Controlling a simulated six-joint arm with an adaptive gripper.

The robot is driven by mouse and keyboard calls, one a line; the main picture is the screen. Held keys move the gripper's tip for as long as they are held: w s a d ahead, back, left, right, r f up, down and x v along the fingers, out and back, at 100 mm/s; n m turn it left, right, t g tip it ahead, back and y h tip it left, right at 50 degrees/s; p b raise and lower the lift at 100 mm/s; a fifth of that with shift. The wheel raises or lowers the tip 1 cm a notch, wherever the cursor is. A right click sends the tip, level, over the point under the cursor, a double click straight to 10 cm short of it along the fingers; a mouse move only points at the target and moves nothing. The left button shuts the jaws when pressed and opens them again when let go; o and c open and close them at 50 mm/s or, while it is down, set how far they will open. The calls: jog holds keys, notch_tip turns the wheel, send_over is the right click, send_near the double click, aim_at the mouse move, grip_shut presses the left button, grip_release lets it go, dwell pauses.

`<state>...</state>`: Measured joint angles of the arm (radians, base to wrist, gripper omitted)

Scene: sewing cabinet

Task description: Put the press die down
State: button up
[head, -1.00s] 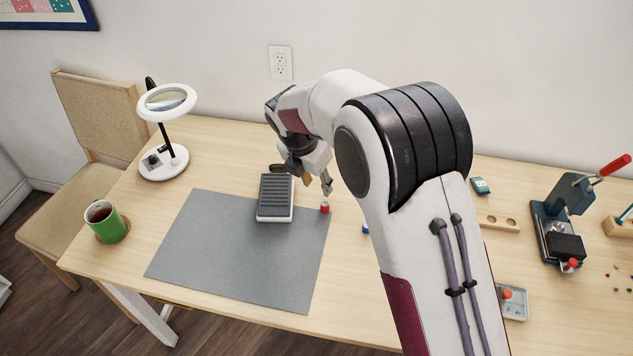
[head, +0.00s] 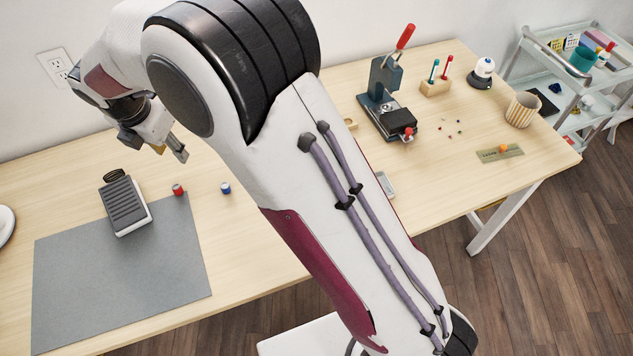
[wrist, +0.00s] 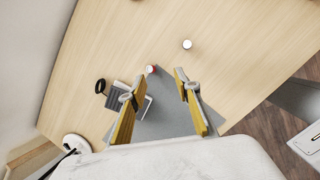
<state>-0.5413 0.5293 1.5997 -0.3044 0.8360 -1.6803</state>
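Two small cylinders stand on the table; I cannot tell which is the press die. The red one (head: 178,190) is upright at the far right corner of the grey mat, and shows a pale top in the wrist view (wrist: 151,69). The blue one (head: 226,188) stands to its right, also seen from above in the wrist view (wrist: 187,44). My gripper (head: 170,153) is above the table, behind the red cylinder and apart from it. In the wrist view its two yellow-backed fingers (wrist: 186,90) are spread, with nothing between them.
A ribbed grey pedal (head: 124,205) lies on the far edge of the mat (head: 120,280). A hand press (head: 385,100) with a red lever stands further right, near a small pen block (head: 436,86) and scattered beads. A cart (head: 575,70) stands beyond the table.

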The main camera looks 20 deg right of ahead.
jog(key=s+d+r+m+t, duration=0.1)
jog(key=s+d+r+m, duration=1.25)
jog(key=d, duration=0.35)
jog(key=s+d+m, duration=0.4)
jog(key=s+m, duration=0.3)
jog(key=s, duration=0.2)
jog(key=s+d+m+t+y, duration=0.1)
jog(key=s+d+m, duration=0.3)
jog(key=s+m, duration=0.3)
jog(key=shift+s+d, duration=0.15)
jog(key=shift+s, duration=0.7)
